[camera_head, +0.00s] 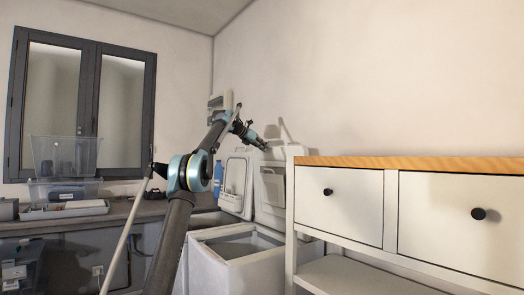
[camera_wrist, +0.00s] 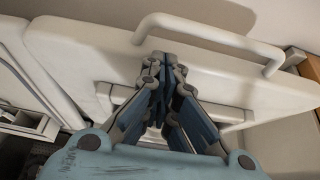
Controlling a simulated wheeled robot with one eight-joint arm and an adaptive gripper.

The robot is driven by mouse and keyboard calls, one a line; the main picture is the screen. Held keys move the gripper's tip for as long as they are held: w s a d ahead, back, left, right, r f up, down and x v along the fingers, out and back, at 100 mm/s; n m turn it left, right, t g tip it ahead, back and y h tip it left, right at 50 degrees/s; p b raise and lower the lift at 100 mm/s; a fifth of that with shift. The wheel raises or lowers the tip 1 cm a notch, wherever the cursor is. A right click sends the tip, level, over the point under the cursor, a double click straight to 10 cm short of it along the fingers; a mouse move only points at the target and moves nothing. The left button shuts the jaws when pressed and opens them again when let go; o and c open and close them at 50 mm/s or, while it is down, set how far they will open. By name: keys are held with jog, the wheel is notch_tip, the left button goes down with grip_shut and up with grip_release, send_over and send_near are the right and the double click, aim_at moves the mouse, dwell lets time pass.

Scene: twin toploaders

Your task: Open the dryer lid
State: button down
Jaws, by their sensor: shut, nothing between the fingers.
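Two white toploaders stand by the wall in the head view. The nearer machine (camera_head: 232,272) has an open top, and its white lid (camera_head: 270,192) stands raised, roughly upright, at the back. A second raised lid (camera_head: 235,185) stands to its left. I cannot tell from labels which is the dryer. My gripper (camera_head: 262,145) is at the top of the nearer lid. In the wrist view, my gripper (camera_wrist: 160,62) is shut and empty, pointing at a white lid (camera_wrist: 105,65) with a bar handle (camera_wrist: 215,35) at its edge. The fingertips are beside the bar; contact is unclear.
A white cabinet with a wooden top (camera_head: 420,163) and black-knobbed drawers stands close on the right. A dark counter (camera_head: 120,212) with clear bins (camera_head: 65,155) runs along the left under a window. A blue bottle (camera_head: 218,178) stands beside the left lid.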

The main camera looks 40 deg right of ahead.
jog(key=shift+w+a, duration=0.1)
jog(key=shift+a, duration=0.05)
jog(key=v, duration=1.3)
jog(key=shift+r, duration=0.15)
